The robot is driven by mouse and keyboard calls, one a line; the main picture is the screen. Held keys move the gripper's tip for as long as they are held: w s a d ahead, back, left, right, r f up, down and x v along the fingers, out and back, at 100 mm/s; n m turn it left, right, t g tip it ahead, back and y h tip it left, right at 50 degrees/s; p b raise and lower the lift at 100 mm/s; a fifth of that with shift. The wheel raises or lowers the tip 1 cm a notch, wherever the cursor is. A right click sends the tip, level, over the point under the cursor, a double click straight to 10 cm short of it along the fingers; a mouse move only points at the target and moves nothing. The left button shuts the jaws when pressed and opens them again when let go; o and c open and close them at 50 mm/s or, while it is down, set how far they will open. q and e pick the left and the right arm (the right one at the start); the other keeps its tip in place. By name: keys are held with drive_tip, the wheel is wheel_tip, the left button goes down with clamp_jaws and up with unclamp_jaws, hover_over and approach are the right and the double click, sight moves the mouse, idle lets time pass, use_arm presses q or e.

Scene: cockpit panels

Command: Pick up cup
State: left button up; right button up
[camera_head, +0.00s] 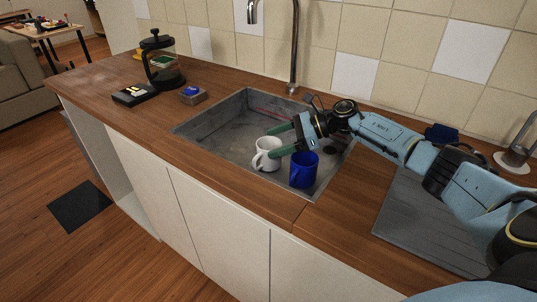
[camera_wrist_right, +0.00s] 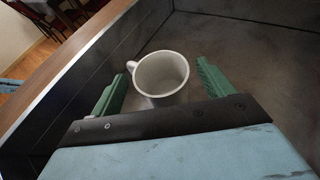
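A white cup (camera_head: 267,152) stands upright in the sink, near its front wall. A blue cup (camera_head: 303,170) stands in the sink to its right. My right gripper (camera_head: 278,141) reaches into the sink from the right with its green fingers spread by the white cup. In the right wrist view the white cup (camera_wrist_right: 161,74) shows between and just beyond the two open fingers of the right gripper (camera_wrist_right: 161,88), its handle pointing left. No grip on the cup shows. The blue cup is not in the wrist view. My left gripper is in neither view.
The grey sink (camera_head: 215,118) is set into a wooden counter (camera_head: 105,80), and its walls surround the cups. A tall tap (camera_head: 294,50) rises behind it. A French press (camera_head: 161,62), a black tray (camera_head: 133,95) and a small box with a blue top (camera_head: 192,94) stand on the left.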

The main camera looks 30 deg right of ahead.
drive_tip(key=c, duration=0.9)
